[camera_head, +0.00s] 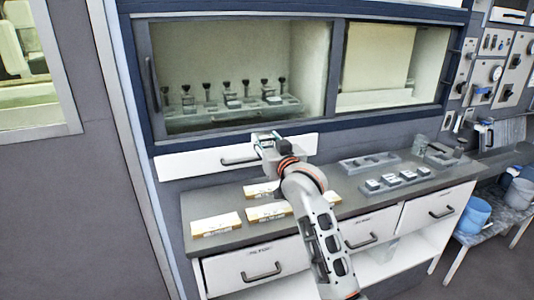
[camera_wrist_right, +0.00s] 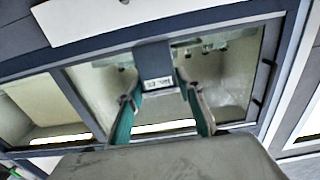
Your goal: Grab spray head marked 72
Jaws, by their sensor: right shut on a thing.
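My right gripper (camera_head: 266,138) is raised in front of the curing tunnel, above the back of the grey counter. In the wrist view its two green-sided fingers (camera_wrist_right: 159,86) are shut on a dark block-shaped spray head (camera_wrist_right: 155,62). The block carries a small white label, too small for me to read surely. In the head view the held piece is mostly hidden by the gripper. Several dark-topped spray heads (camera_head: 226,88) stand in a row on a grey rack (camera_head: 200,117) inside the tunnel's left window. Their marks cannot be read. My left gripper is not in view.
Several flat pale boxes with yellowish sides, one of them at front left (camera_head: 216,224), lie on the counter (camera_head: 330,208). A grey tray with pale blocks (camera_head: 398,179) and another grey tray (camera_head: 368,163) are at right. A white drawer front (camera_head: 200,163) is below the window.

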